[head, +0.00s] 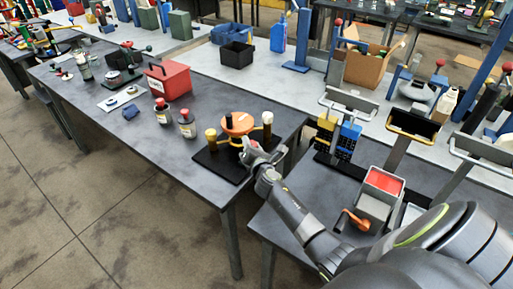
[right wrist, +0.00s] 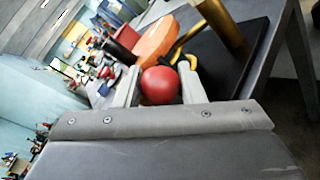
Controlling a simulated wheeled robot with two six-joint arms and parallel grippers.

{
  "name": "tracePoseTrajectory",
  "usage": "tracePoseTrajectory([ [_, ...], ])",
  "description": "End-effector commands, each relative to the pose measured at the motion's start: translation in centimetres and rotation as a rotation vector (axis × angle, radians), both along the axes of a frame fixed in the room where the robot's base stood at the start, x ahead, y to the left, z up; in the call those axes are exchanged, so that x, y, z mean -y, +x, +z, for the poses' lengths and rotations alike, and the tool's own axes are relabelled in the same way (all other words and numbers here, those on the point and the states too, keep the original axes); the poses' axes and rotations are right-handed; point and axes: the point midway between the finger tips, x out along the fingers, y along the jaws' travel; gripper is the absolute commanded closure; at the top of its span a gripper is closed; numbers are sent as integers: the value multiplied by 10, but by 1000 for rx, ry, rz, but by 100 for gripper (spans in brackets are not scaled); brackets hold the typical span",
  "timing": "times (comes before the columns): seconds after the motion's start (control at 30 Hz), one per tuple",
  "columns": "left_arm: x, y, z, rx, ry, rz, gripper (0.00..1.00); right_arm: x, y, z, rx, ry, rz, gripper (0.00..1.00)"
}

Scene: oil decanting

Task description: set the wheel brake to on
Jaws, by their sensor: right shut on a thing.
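The orange wheel (head: 238,123) sits on a black base (head: 207,164) at the near right end of the dark table, with brass-coloured posts beside it. In the right wrist view the wheel (right wrist: 158,40) lies just beyond a red ball knob (right wrist: 160,86). My right gripper (head: 250,148) reaches in from the right at the front of the wheel. Its two fingers (right wrist: 160,88) are shut on the red ball knob, one on each side. In the head view the gripper hides the knob. Whether the brake is on or off cannot be told. My left gripper is not in view.
Two small bottles (head: 187,124) and a red box (head: 174,81) stand left of the wheel. A red-topped grey container (head: 380,192) and an orange-handled item (head: 354,218) are on the right bench. The front middle of the dark table is clear.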

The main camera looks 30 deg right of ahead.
Motion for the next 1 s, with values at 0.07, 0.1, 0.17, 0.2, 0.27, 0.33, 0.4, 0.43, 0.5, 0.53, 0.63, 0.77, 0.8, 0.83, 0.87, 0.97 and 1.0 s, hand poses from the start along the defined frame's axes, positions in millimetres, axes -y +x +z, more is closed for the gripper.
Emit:
tracePoseTrajectory([
  [0.07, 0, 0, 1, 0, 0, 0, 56, -4, 6, 7, 13, 3, 8, 100],
  [0.1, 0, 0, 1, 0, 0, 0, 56, -5, 7, 8, 14, 3, 7, 100],
  [0.17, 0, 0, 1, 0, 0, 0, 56, -6, 8, 8, 14, 3, 8, 100],
  [0.2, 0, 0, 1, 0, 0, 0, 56, -6, 9, 8, 14, 3, 8, 100],
  [0.27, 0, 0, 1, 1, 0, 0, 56, -7, 10, 8, 14, 4, 9, 100],
  [0.33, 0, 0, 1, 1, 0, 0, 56, -7, 11, 8, 14, 4, 9, 100],
  [0.4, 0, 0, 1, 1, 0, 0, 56, -7, 11, 8, 14, 4, 9, 100],
  [0.43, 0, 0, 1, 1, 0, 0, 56, -7, 11, 8, 14, 4, 9, 100],
  [0.5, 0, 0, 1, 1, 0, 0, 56, -7, 11, 8, 13, 5, 9, 100],
  [0.53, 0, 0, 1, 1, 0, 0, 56, -7, 11, 8, 13, 5, 9, 100],
  [0.63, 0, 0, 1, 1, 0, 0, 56, -8, 11, 8, 13, 5, 9, 100],
  [0.77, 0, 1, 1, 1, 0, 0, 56, -8, 11, 8, 13, 5, 9, 100],
  [0.8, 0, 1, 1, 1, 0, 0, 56, -8, 11, 8, 14, 6, 9, 61],
  [0.83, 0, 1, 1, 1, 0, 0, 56, -8, 11, 8, 13, 5, 8, 57],
  [0.87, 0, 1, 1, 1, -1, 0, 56, -7, 11, 7, 11, 6, 8, 53],
  [0.97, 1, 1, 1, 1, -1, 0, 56, -7, 10, 6, 9, 5, 6, 43],
  [1.0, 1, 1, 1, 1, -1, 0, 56, -6, 10, 6, 8, 4, 6, 43],
])
